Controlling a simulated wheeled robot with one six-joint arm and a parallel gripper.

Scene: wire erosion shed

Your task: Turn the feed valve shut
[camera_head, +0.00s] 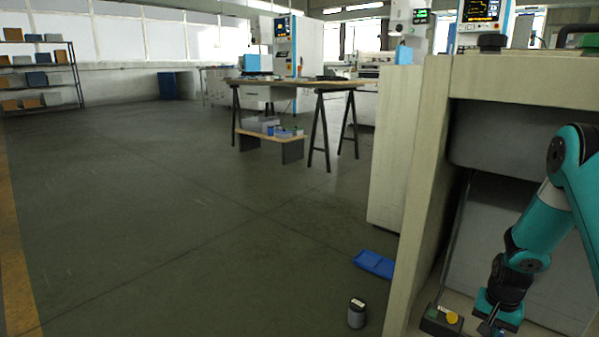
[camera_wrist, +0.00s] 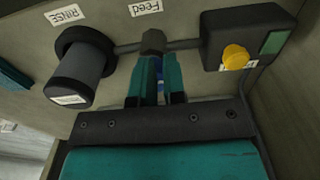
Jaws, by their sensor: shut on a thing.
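The feed valve (camera_wrist: 153,41) shows in the wrist view as a dark hexagonal body on a thin pipe, below a white "Feed" label (camera_wrist: 145,8). A narrow strip of its blue handle (camera_wrist: 160,68) shows between the fingers. My gripper (camera_wrist: 157,68) has its teal fingers shut on this handle, just below the valve body. The fingers hide most of the handle, so its angle to the pipe is hard to read. In the head view my gripper (camera_head: 492,329) is low at the right, cut by the bottom edge, and the valve is hidden.
Left of the valve is a thick black cylinder (camera_wrist: 80,73) near a "RINSE" label. To the right is a dark box (camera_wrist: 215,28) with a yellow knob (camera_wrist: 236,57) and green panel. Machine walls enclose my arm. A blue tray (camera_head: 375,264) and small jar (camera_head: 357,313) lie on the floor.

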